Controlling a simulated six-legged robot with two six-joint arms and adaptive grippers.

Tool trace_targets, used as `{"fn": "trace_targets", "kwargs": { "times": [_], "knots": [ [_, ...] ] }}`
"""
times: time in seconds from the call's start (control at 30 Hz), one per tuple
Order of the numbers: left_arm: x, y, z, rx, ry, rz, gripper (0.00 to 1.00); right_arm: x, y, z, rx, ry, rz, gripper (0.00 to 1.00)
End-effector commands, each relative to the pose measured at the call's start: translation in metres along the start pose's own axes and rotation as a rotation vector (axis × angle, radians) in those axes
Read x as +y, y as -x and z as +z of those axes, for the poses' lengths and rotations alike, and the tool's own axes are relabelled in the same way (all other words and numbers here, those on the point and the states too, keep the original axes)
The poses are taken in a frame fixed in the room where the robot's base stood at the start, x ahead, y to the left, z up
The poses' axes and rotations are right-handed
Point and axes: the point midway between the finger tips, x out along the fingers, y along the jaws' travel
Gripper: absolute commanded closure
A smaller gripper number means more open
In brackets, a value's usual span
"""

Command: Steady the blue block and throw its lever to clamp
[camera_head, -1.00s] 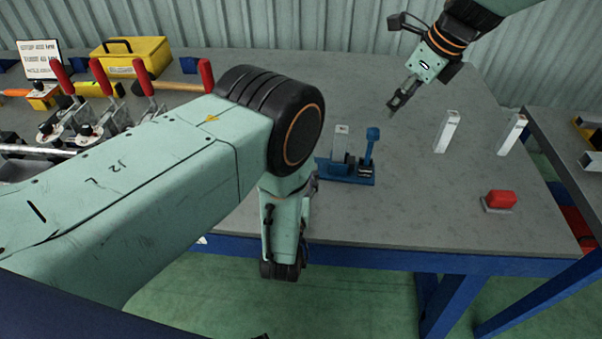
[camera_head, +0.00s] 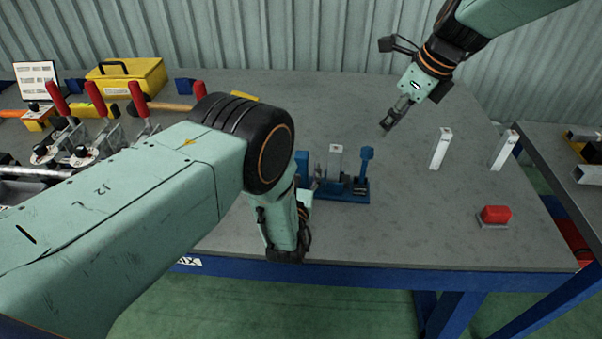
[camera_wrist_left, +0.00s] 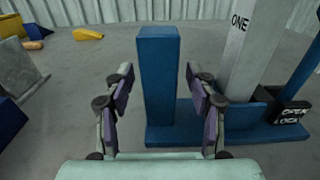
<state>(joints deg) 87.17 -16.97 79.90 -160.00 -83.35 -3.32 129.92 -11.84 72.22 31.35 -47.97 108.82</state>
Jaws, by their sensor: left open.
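The blue block (camera_head: 342,195) sits on the grey table, with a blue upright at its left end and a blue lever (camera_head: 365,165) standing up at its right. A pale post marked ONE (camera_wrist_left: 245,55) stands in the block. In the left wrist view, the blue upright (camera_wrist_left: 158,70) rises between the spread fingers of my left gripper (camera_wrist_left: 161,112). Contact with either finger is not clear. In the head view, my left wrist partly hides the block's left end. My right gripper (camera_head: 391,117) hangs above the table, behind and right of the lever, apart from it.
Two pale posts (camera_head: 441,149) (camera_head: 504,150) stand on the right of the table, with a red button (camera_head: 495,214) in front. Red-handled clamps (camera_head: 98,102) and a yellow toolbox (camera_head: 127,78) are at the left. The table between block and button is clear.

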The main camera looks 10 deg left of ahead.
Motion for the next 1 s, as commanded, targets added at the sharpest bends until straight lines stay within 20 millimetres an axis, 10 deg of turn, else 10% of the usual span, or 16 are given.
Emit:
{"fn": "trace_targets", "kwargs": {
  "times": [0.73,1.0],
  "knots": [
    [0.0003,0.0005,-0.0002,0.0,0.0,0.001,0.99,0.0,0.0,0.0,0.0,0.0,0.0,0.62],
    [0.0003,0.0005,-0.0001,0.0,0.0,0.001,1.0,0.0,0.0,0.0,0.0,0.0,0.0,0.62]
  ]
}}
